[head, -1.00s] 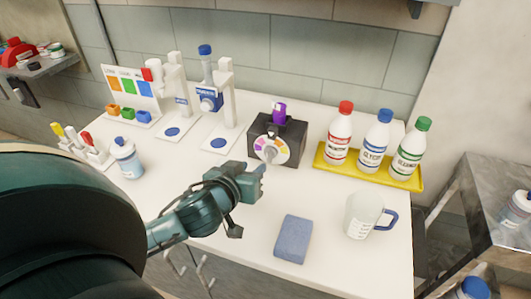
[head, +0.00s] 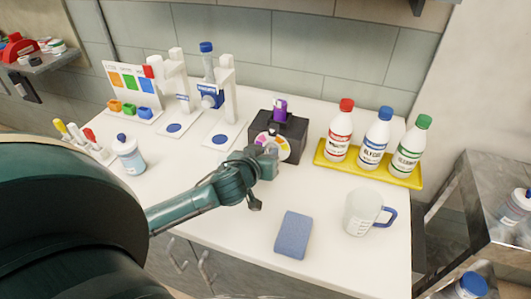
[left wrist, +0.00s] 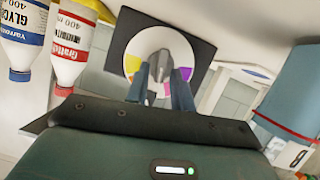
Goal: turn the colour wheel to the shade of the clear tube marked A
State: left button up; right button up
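The colour wheel (head: 272,147) is a white disc with coloured segments on the front of a dark box (head: 292,138). A tube with purple contents (head: 280,109) stands in the top of the box; I cannot read a mark on it. My left gripper (head: 268,156) is at the wheel's front and covers part of it. In the left wrist view the wheel (left wrist: 136,47) is straight ahead, with yellow, magenta and purple segments showing. My left fingers (left wrist: 161,82) are apart, one on each side of the wheel's grey knob (left wrist: 160,66). My right gripper is out of view.
A yellow tray (head: 372,172) with three capped bottles stands right of the box. A blue sponge (head: 293,235) and a measuring jug (head: 362,212) lie nearer the front.

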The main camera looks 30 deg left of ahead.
pick_arm(q)
grip_shut()
dwell(0.3)
jog(key=m+y, duration=0.1)
jog(key=m, duration=0.1)
jog(key=shift+d+m+y, duration=0.3)
jog(key=shift+m+y, duration=0.1)
jog(key=shift+w+d+f+m+g+y, duration=0.1)
jog(key=shift+d+m+g+y, duration=0.1)
jog(key=shift+m+y, duration=0.35)
jog(key=shift+w+d+f+m+g+y, duration=0.1)
jog(key=shift+m+g+y, duration=0.2)
jog(key=shift+m, duration=0.35)
jog(key=m, duration=0.1)
jog(key=m+y, duration=0.1)
jog(key=m+y+b, duration=0.1)
jog(key=shift+d+f, duration=0.2)
jog(key=shift+f, duration=0.05)
jog(key=shift+d+f+m+t+y+b, duration=0.1)
jog(key=shift+m+t+y+b, duration=0.3)
jog(key=shift+m, duration=0.45)
jog(key=shift+d+f+m+t+y+b, duration=0.1)
jog(key=shift+m+t+y+b, duration=0.25)
jog(key=shift+m, duration=0.5)
